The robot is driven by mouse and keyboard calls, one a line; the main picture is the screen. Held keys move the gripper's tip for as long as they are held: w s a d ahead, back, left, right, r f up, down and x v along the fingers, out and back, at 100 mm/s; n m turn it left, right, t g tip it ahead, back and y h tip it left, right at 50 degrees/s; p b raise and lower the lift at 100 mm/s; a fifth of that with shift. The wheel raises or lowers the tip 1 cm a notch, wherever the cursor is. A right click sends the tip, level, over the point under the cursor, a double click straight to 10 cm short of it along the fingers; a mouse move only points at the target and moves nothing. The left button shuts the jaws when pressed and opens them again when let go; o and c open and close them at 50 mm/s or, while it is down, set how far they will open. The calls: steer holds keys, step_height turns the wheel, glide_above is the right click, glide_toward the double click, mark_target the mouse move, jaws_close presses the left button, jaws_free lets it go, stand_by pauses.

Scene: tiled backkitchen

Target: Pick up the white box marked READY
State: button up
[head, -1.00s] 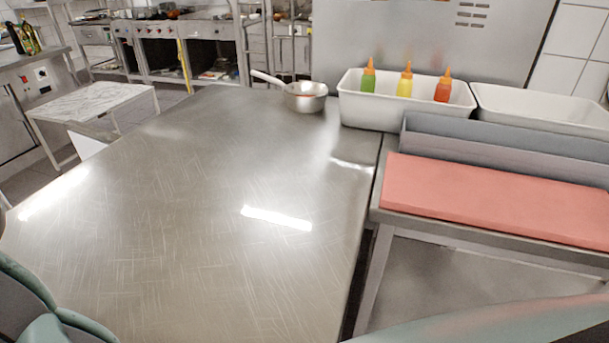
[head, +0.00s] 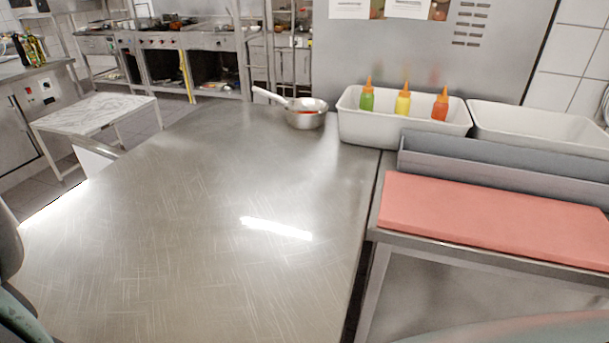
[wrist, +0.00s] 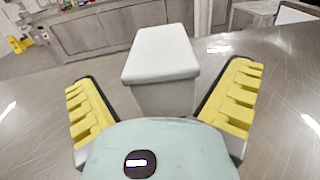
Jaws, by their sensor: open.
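A white box (wrist: 162,60) with a flat top stands on the steel worktop in the wrist view. No READY marking shows on the faces I can see. My gripper (wrist: 163,88) is open, with a yellow-padded finger to the left and right of the box's near end. A gap shows between each finger and the box, and I see no contact. The lower front of the box is hidden behind my gripper's body. I cannot make out the box on the worktop in the head view.
The steel worktop (head: 200,200) is mostly clear. A saucepan (head: 305,115) stands at its back edge. To the right are a white tub (head: 365,128) with squeeze bottles, another white tub (head: 540,118), a grey tray (head: 500,165) and a pink board (head: 490,217). A marble-topped table (head: 95,115) stands left.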

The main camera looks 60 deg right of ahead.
steer(key=shift+w+a, duration=0.2)
steer(key=shift+w, duration=1.1)
steer(key=shift+s, duration=0.1)
steer(key=c, duration=1.1)
